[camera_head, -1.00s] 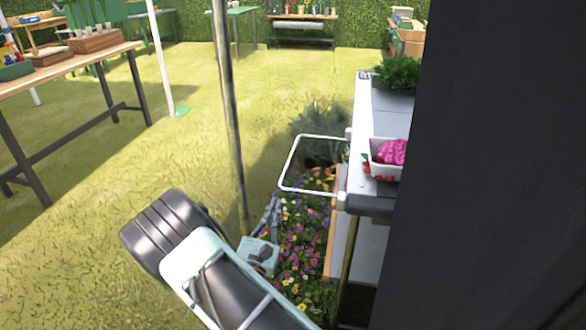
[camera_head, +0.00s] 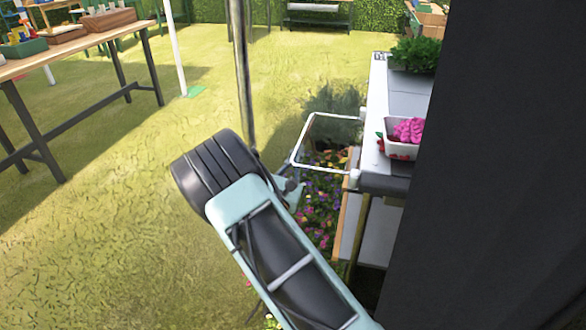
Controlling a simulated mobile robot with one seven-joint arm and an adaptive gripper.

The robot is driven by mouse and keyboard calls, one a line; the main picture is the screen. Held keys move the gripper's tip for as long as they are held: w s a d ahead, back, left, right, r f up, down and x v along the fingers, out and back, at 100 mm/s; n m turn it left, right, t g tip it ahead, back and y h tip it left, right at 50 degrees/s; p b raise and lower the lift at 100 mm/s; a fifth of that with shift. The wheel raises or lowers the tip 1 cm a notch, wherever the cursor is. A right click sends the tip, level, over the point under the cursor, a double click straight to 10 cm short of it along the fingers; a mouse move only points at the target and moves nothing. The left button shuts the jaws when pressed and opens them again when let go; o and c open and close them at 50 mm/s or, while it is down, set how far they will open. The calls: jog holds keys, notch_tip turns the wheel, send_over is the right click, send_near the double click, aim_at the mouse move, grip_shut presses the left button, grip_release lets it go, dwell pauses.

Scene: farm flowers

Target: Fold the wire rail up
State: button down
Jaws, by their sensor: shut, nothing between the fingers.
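The wire rail (camera_head: 303,139) is a thin white loop on the left edge of the white-topped table (camera_head: 376,90). It sticks out to the left, roughly level with the top, above the flower bed. My gripper (camera_head: 290,187) is mostly hidden behind my own arm. The part that shows lies just below the rail's near outer corner in the picture. Its fingers are shut with nothing held. I cannot tell whether it touches the rail.
A white box with pink contents (camera_head: 403,139) and a green plant (camera_head: 415,53) stand on the tabletop. A metal pole (camera_head: 243,80) rises left of the rail. Flowers (camera_head: 321,205) grow below it. A wooden table (camera_head: 75,52) stands at the far left, with open grass between.

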jog(key=shift+d+r, duration=0.2)
jog(key=shift+r, duration=0.8)
jog(key=shift+a+r, duration=0.1)
jog(key=shift+r, duration=0.05)
